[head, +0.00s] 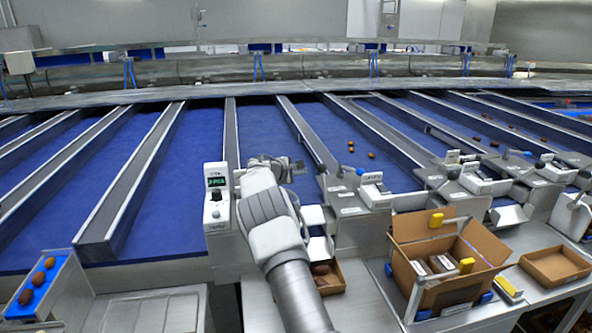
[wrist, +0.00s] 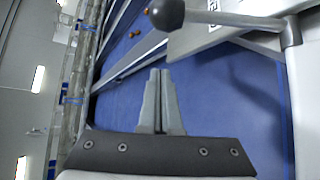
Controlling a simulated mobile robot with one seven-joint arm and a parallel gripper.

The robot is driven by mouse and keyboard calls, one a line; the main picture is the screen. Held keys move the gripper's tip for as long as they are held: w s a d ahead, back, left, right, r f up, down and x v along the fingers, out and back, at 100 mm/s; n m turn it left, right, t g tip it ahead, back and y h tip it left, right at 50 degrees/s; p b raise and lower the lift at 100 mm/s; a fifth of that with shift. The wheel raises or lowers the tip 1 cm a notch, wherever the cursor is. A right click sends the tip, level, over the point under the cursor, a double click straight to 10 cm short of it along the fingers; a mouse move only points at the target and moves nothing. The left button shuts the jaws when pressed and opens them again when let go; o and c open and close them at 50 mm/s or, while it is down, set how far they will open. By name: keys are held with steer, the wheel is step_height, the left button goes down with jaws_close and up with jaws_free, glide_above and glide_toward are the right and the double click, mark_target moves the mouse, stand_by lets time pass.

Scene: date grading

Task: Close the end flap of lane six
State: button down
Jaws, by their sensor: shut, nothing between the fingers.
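My gripper (head: 290,165) is over the near end of a blue lane belt (head: 262,125) in the head view. In the wrist view its two fingers (wrist: 160,75) are together with nothing between them. A lever with a dark ball knob (wrist: 167,13) crosses the top right of the wrist view, apart from the fingertips. Behind it is a pale metal plate (wrist: 205,38) with a partly cut-off label. I cannot read a lane number, so I cannot tell which lane is six. My arm hides much of this lane's end, and its flap is not clearly visible.
A display box (head: 216,197) stands left of my arm. An open cardboard box (head: 410,255) with packs stands on the right bench, beside a shallow carton (head: 555,265). Metal lane dividers (head: 305,135) flank the belt. Several dates (head: 351,149) lie on the belts to the right.

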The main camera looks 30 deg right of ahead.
steer(key=shift+s+d+r, duration=0.4)
steer(key=shift+s+d, duration=0.1)
steer(key=shift+s, duration=0.25)
steer(key=shift+s+d+r, duration=0.4)
steer(key=shift+s+d, duration=0.05)
steer(key=shift+s, duration=0.3)
steer(key=shift+s+f+b, duration=0.1)
steer(key=shift+f+b, duration=0.05)
steer(key=shift+b, duration=0.6)
steer(key=shift+s+a+r+t+b, duration=0.1)
steer(key=shift+s+r+t+b, duration=0.15)
steer(key=shift+b, duration=0.5)
